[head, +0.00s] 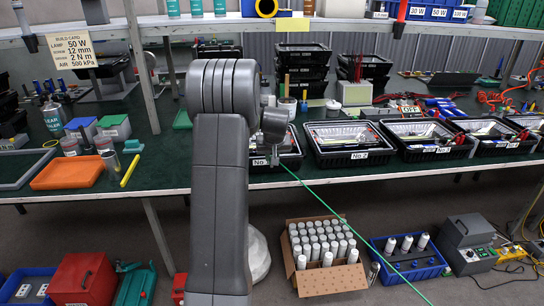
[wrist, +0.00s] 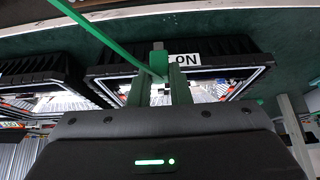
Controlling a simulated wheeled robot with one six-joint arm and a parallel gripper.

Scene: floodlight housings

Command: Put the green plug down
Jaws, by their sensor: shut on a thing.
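The green plug (wrist: 158,60) shows in the wrist view between the two fingertips of my gripper (wrist: 160,74), which is shut on it. A green cord runs from the plug to the upper left there. The plug is in front of a black floodlight housing (wrist: 105,73), close to its label, which appears upside down. I cannot tell whether the plug touches the housing. In the head view my arm hides most of this housing (head: 292,161), and the plug itself is not clear. The green cord (head: 340,215) slants down from it to the lower right, past the bench edge.
Another housing (head: 350,158), labelled No 2, stands to the right, with more beyond it. An orange tray (head: 67,174) and a yellow stick (head: 130,171) lie at the bench's left. A cardboard box of white cylinders (head: 335,280) stands below. Green bench top (head: 160,170) is bare left of my arm.

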